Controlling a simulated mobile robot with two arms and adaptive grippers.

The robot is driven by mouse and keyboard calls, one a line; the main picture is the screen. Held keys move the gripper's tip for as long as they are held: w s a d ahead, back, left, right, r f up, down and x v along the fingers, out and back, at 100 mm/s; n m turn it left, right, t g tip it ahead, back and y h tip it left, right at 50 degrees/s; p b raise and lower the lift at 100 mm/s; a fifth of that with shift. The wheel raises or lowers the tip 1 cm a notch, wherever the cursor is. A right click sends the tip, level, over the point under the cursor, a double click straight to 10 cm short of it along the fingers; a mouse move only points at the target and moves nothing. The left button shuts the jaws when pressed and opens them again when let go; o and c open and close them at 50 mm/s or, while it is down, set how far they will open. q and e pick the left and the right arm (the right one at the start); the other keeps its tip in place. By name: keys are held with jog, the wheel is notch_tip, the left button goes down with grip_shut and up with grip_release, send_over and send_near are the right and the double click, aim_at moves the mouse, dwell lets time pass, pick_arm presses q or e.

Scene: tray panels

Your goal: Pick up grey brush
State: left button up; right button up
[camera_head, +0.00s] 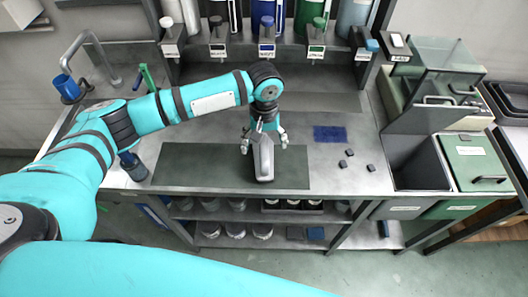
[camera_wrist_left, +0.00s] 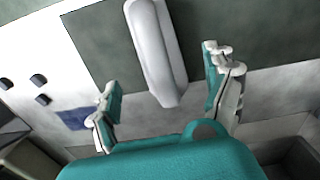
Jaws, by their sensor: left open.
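The grey brush (camera_head: 263,162), a long light-grey object, lies on a dark green mat (camera_head: 200,165) on the metal counter. My left gripper (camera_head: 264,138) is over the brush's far end, fingers spread to either side of it. In the left wrist view, the brush (camera_wrist_left: 155,48) lies between the open fingers (camera_wrist_left: 160,68) with a gap on each side, so it is not gripped. Its bristles cannot be made out. My right gripper is not in view.
A blue cloth (camera_head: 330,134) and several small dark blocks (camera_head: 347,158) lie right of the mat. A dark bottle (camera_head: 133,166) stands left of it. Bins with a green lid (camera_head: 472,160) stand at the right. Several coloured dispensers (camera_head: 267,28) line the back.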

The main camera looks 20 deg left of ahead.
pick_arm(q)
jog(key=shift+s+f+p, duration=0.15)
jog(key=shift+f+p, duration=0.2)
jog(key=shift+f, duration=0.55)
notch_tip(320, 180, down, 4)
jog(key=shift+a+r+p, duration=0.1)
jog(key=shift+r+p, duration=0.1)
jog(key=shift+p, duration=0.3)
jog(key=shift+f, duration=0.35)
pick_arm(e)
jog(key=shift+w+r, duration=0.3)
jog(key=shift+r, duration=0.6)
pick_arm(q)
jog(key=shift+c, duration=0.4)
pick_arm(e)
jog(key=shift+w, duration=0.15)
pick_arm(q)
jog(key=c, duration=1.3)
jog(key=shift+o, duration=0.2)
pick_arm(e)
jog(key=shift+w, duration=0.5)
pick_arm(q)
jog(key=shift+r, duration=0.1)
